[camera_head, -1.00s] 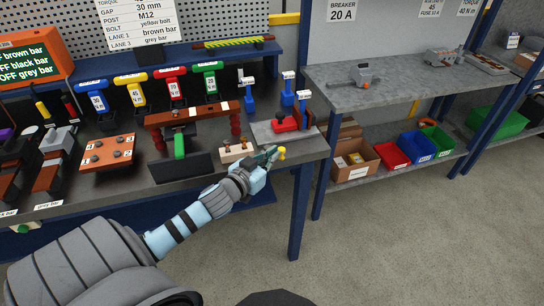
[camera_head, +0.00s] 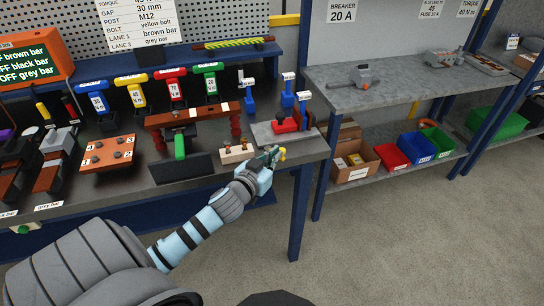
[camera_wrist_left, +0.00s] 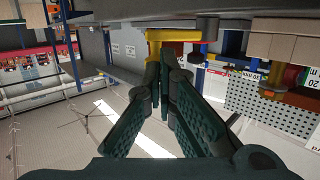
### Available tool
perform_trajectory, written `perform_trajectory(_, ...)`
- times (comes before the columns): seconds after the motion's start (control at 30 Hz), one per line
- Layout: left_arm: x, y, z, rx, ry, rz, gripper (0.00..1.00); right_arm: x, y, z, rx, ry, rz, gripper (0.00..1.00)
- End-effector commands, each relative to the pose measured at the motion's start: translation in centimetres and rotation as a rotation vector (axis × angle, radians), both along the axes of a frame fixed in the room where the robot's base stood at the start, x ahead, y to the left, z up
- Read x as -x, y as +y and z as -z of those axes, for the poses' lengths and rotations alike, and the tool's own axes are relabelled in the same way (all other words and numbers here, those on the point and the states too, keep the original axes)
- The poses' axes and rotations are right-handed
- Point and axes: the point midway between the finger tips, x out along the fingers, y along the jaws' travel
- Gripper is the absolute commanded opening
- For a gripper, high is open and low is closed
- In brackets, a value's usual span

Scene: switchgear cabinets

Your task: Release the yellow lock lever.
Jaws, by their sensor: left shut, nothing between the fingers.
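The yellow lock lever (camera_head: 281,153) is a small yellow piece at the front right edge of the workbench. It also shows in the left wrist view as a yellow bar (camera_wrist_left: 182,35) near the top, under the bench. My left gripper (camera_head: 273,154) is at the bench's front edge, close beside the lever. In the left wrist view its dark green fingers (camera_wrist_left: 164,58) are shut and empty, with the tips just at the yellow bar. I cannot tell whether they touch it. My right gripper is not in view.
A grey plate (camera_head: 268,135) with a red part (camera_head: 286,124) lies on the bench behind my left gripper. A small wooden block (camera_head: 236,153) with knobs is to its left. A blue bench leg (camera_head: 300,205) stands below. The floor in front is clear.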

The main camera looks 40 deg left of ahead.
Motion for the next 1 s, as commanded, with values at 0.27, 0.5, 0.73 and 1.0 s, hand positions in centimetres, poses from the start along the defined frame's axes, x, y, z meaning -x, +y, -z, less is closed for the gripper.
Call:
perform_trajectory(0.27,-0.4,-0.3,0.0,0.002,-0.002,-0.057,0.0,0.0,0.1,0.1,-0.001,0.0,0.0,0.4)
perform_trajectory(0.5,-1.2,-0.8,0.1,0.007,-0.004,-0.187,0.0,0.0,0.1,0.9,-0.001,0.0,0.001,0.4)
perform_trajectory(0.73,-2.7,-1.3,0.6,0.008,-0.003,-0.397,0.0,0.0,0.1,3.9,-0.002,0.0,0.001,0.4)
perform_trajectory(1.0,-4.3,-1.3,0.5,0.002,-0.001,-0.601,0.0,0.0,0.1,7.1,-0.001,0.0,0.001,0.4)
